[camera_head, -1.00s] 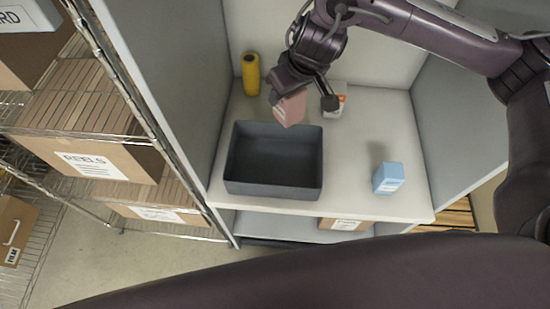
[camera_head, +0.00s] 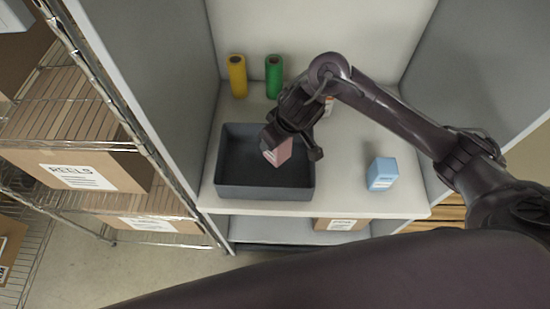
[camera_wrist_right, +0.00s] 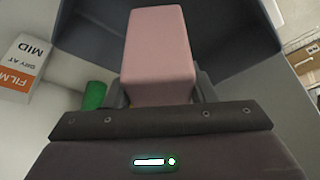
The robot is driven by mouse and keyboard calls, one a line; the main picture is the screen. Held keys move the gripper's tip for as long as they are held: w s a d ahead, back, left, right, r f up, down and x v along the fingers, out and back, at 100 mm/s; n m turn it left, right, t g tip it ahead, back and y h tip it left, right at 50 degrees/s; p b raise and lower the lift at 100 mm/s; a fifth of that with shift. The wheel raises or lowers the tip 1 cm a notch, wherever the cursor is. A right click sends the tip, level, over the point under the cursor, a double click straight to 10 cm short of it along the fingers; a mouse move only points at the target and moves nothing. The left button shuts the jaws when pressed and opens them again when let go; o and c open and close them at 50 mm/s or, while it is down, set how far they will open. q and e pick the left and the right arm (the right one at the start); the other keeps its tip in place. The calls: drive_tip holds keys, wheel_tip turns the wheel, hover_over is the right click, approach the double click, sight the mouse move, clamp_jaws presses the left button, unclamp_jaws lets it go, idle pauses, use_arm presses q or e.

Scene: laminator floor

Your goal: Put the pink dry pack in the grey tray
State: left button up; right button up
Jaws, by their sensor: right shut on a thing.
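The pink dry pack (camera_head: 278,151) is held by my right gripper (camera_head: 290,145) over the right part of the grey tray (camera_head: 265,193). The right wrist view shows the pink pack (camera_wrist_right: 158,50) between the two fingers of the gripper (camera_wrist_right: 160,92), with the dark inside of the tray (camera_wrist_right: 225,45) beyond it. The tray looks empty in the part that shows; the gripper and pack hide some of it. I cannot tell how high the pack is above the tray floor. My left gripper is not in view.
A yellow roll (camera_head: 237,76) and a green roll (camera_head: 273,76) stand behind the tray. A light blue pack (camera_head: 382,174) stands to its right on the white shelf (camera_head: 345,185). A white and orange pack (camera_wrist_right: 22,66) is partly hidden behind my arm. Grey side walls bound the shelf.

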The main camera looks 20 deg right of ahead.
sight(285, 143)
drive_tip(key=shift+f+b, duration=0.55)
drive_tip(key=shift+f, duration=2.9)
drive_tip(key=shift+f, duration=0.1)
drive_tip(key=o, duration=1.1)
drive_tip(key=shift+r, duration=0.25)
drive_tip(key=p+v, duration=0.4)
drive_tip(key=v, duration=0.8)
drive_tip(key=shift+f, duration=0.1)
